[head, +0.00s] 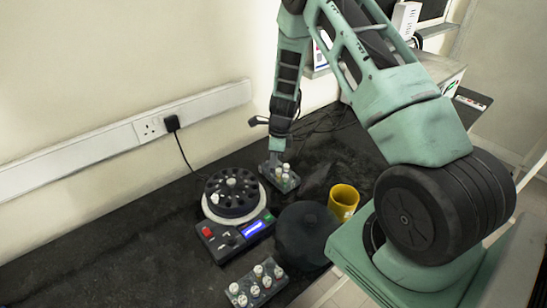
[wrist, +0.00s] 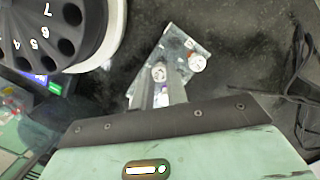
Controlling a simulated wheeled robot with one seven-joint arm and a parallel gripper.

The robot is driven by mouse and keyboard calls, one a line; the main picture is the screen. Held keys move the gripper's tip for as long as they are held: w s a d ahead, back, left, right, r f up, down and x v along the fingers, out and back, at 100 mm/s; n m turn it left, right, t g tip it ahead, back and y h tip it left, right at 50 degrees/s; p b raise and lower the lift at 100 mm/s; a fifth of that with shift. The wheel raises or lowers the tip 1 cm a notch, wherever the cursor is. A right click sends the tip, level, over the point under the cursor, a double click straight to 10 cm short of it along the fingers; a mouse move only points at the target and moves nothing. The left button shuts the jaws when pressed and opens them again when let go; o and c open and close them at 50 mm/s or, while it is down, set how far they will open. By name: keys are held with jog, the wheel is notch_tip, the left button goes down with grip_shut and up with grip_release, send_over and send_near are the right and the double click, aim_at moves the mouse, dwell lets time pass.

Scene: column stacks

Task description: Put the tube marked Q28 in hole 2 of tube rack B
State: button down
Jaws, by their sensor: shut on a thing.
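My gripper (wrist: 160,88) points down over the small far rack (wrist: 181,40) and is shut on a white-capped tube (wrist: 159,72). Another capped tube (wrist: 196,62) stands beside the held one in the wrist view. I cannot tell whether the held tube is still in its hole. A near rack (head: 273,284) with several capped tubes stands at the front. Tube marks, including Q28, and rack letters are too small to read.
A centrifuge (head: 244,235) with a dark numbered rotor (head: 232,192) stands left of the far rack. A black round lid (head: 305,233) and a yellow mug (head: 343,201) stand to the right. Cables lie behind; the left of the dark bench is clear.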

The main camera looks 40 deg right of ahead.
jog(key=shift+f+b, duration=0.3)
jog(key=shift+f, duration=0.25)
jog(key=c, duration=1)
grip_release()
jog(key=shift+r, duration=0.15)
jog(key=shift+r+p, duration=2.55)
jog(key=shift+r, duration=0.35)
